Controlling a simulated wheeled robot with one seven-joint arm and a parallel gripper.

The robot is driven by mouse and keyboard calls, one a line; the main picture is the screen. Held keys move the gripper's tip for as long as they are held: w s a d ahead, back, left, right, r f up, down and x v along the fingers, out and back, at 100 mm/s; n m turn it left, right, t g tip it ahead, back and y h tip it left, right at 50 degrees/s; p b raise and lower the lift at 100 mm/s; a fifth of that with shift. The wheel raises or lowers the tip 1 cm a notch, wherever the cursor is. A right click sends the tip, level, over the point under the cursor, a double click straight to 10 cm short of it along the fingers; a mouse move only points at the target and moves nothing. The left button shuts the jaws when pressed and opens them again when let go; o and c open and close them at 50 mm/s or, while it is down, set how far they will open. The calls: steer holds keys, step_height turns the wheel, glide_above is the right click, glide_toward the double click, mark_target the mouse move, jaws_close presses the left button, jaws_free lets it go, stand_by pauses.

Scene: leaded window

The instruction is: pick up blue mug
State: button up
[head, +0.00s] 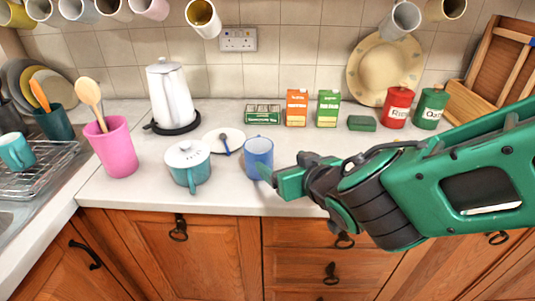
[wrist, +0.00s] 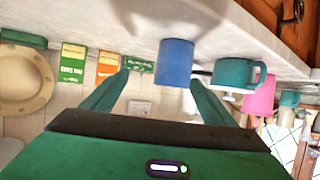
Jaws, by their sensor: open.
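The blue mug (head: 258,152) stands upright near the counter's front edge, right of the teal pot (head: 187,165). My gripper (head: 272,177) comes in from the right; its fingertips overlap the mug's lower right side in the head view. In the wrist view, the picture is upside down and the blue mug (wrist: 175,60) shows ahead between the two spread fingers (wrist: 159,78), closer to the right one. The gripper is open and holds nothing. I cannot tell whether a finger touches the mug.
A white plate with a blue spoon (head: 224,139) lies behind the mug. A pink utensil holder (head: 114,147) and white kettle (head: 171,94) stand left. Boxes (head: 297,108) and canisters (head: 398,106) line the wall. Mugs hang overhead (head: 203,18).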

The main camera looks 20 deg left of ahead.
mark_target(267, 158)
steer(key=a, duration=0.2)
steer(key=shift+s+a+y, duration=0.25)
steer(key=shift+a+y, duration=0.05)
steer(key=x, duration=0.4)
steer(key=shift+w+f, duration=0.15)
steer(key=shift+w, duration=0.05)
steer(key=shift+x, duration=2.85)
steer(key=shift+s+a+f, duration=0.1)
steer(key=shift+s+a, duration=0.1)
steer(key=shift+s, duration=0.05)
steer(key=shift+c, duration=0.5)
steer(key=c, duration=1.3)
steer(key=shift+o, duration=0.2)
